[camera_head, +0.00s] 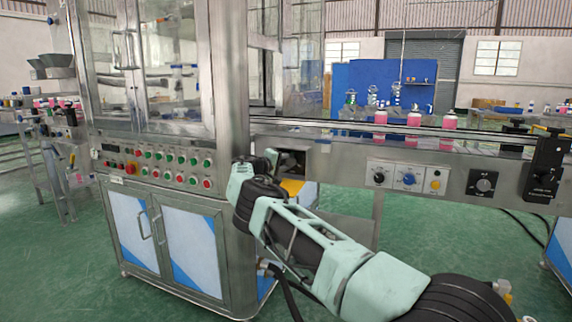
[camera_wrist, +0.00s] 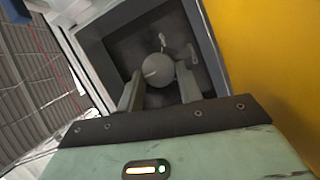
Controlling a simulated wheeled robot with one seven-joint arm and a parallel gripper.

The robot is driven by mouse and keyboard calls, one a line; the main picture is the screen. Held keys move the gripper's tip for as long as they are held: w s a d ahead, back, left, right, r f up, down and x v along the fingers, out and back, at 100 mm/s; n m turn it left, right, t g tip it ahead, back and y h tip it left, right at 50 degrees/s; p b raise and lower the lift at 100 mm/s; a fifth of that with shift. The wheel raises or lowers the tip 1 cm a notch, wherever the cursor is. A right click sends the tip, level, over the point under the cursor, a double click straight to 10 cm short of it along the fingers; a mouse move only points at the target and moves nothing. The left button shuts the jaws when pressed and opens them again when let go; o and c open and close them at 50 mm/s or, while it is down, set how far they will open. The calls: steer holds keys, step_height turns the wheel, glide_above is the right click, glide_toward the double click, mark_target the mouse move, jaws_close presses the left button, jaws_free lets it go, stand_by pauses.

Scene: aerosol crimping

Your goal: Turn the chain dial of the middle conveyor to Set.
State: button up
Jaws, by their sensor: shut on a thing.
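The chain dial (camera_wrist: 158,69) is a round grey knob with a short pale line on its face, in the wrist view. It sits in a dark recessed panel (camera_wrist: 122,42) with a grey frame. My gripper (camera_wrist: 160,84) has one finger on each side of the knob and is shut on it. Small pale marks lie above and to the right of the knob, too blurred to read. In the head view my arm reaches to a dark recess (camera_head: 291,162) under the conveyor (camera_head: 340,150); the dial and my fingertips are hidden there.
A yellow surface (camera_wrist: 275,60) stands close on the right in the wrist view. A steel cabinet (camera_head: 170,185) with several red and green buttons stands left of my arm. Right along the conveyor are a control plate (camera_head: 408,179) and another dial (camera_head: 483,184). Pink cans (camera_head: 414,118) stand on top.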

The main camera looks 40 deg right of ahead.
steer(key=shift+f, duration=0.1)
steer(key=o, duration=1)
steer(key=a, duration=0.5)
steer(key=a+r, duration=0.1)
steer(key=a, duration=1.1)
steer(key=shift+s+a+r, duration=0.1)
steer(key=shift+a+r, duration=0.05)
steer(key=shift+r, duration=0.1)
